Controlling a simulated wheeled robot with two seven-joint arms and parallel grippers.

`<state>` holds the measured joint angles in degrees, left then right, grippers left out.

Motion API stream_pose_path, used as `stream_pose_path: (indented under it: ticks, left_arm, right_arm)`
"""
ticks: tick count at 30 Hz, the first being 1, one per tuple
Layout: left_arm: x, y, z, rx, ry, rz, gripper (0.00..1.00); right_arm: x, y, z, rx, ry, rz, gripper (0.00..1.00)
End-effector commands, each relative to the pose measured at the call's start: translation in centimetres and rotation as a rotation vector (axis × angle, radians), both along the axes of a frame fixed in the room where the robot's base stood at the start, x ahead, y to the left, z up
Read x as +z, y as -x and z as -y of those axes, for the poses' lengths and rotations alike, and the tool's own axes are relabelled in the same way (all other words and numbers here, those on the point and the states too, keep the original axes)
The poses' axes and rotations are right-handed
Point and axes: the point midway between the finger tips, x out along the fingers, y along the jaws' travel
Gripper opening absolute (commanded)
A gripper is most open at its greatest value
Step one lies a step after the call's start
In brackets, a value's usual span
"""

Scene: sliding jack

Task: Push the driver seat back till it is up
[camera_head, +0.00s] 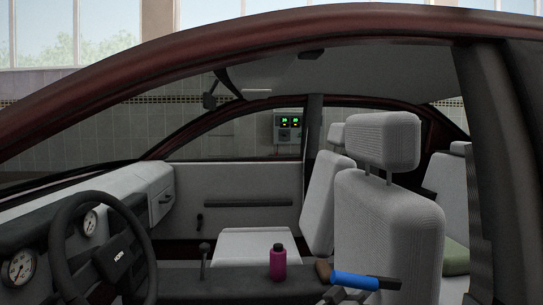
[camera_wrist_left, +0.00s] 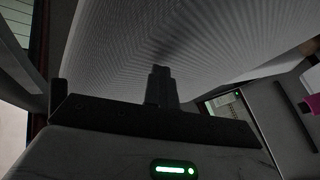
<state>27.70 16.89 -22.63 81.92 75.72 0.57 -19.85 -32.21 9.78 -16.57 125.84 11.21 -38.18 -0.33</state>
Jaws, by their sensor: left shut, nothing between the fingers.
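The driver seat back (camera_head: 388,235) is light grey ribbed fabric with a headrest (camera_head: 382,140) on two posts. In the head view it stands nearly upright; its exact angle is hard to tell. My right gripper is in neither view.
The steering wheel (camera_head: 108,250) is at the lower left. A magenta bottle (camera_head: 278,263) stands on the centre console. The dark door pillar (camera_head: 487,150) and red roof frame (camera_head: 250,38) bound the opening.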

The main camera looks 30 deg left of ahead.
Motion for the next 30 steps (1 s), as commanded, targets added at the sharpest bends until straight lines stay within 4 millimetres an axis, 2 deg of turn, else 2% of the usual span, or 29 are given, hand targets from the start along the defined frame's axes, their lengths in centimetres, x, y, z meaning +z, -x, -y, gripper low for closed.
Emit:
stream_pose_path:
  ticks: [6,17,30]
  left_arm:
    - [0.6,-0.5,0.7,-0.001,0.003,0.004,0.0]
    - [0.5,-0.6,0.8,-0.001,0.002,0.004,0.0]
    - [0.7,-2.1,2.8,0.0,0.002,0.003,0.0]
  right_arm:
    - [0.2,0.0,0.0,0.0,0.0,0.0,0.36]
    - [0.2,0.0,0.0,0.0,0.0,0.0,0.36]
    - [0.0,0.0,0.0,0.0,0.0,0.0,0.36]
